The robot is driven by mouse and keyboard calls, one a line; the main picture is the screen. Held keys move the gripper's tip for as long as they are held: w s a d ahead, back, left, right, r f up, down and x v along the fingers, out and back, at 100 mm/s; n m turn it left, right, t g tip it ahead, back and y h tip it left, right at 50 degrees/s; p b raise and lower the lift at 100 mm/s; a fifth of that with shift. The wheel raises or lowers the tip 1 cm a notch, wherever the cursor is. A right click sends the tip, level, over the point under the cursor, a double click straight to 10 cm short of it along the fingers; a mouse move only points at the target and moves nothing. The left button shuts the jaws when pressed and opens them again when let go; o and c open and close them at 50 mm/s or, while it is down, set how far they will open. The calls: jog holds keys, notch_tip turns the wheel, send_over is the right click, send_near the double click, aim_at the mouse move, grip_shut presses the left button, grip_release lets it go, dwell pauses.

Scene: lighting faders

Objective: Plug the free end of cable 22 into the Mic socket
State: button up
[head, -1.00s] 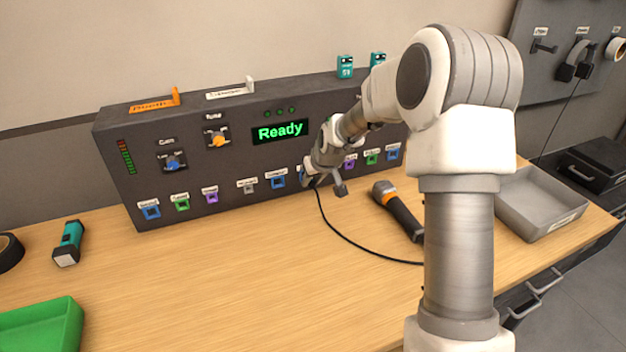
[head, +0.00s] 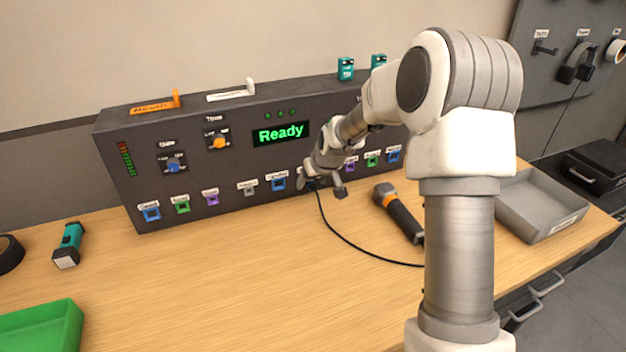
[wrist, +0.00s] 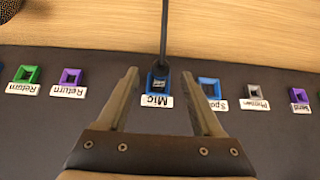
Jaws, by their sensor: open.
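The blue-framed Mic socket (wrist: 150,86) is at the middle of the wrist view, above its "Mic" label (wrist: 157,101). The black cable (wrist: 164,30) comes in from the top of the wrist view to a dark plug (wrist: 159,82) at this socket. The plug looks seated in the frame, though its depth cannot be told. My gripper (wrist: 159,73) is open, with one finger on each side of the plug and clear of it. In the head view my gripper (head: 321,187) is at the panel front, hiding the Mic socket. The cable (head: 350,242) runs down across the table behind my arm.
The dark panel (head: 225,150) has several other sockets on both sides and a "Ready" display (head: 281,133). A microphone (head: 400,213) lies right of the cable. A grey tray (head: 545,215) stands at the right.

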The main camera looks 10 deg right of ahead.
jog(key=shift+r, duration=0.1)
jog(key=p+v, duration=0.3)
jog(key=v, duration=1.4)
jog(key=s+a+r+h+p, duration=0.1)
jog(key=s+a+r, duration=0.2)
jog(key=s+r, duration=0.35)
jog(key=s+a+r, duration=0.3)
jog(key=s, duration=0.7)
jog(key=s+d+r+m+p, duration=0.1)
jog(key=s+d+r+p, duration=0.1)
jog(key=s, duration=0.4)
jog(key=s+d+r+m+g+p, duration=0.1)
jog(key=s+d+r+p, duration=0.1)
jog(key=s+p, duration=0.3)
jog(key=shift+s+d, duration=0.25)
jog(key=shift+s, duration=0.6)
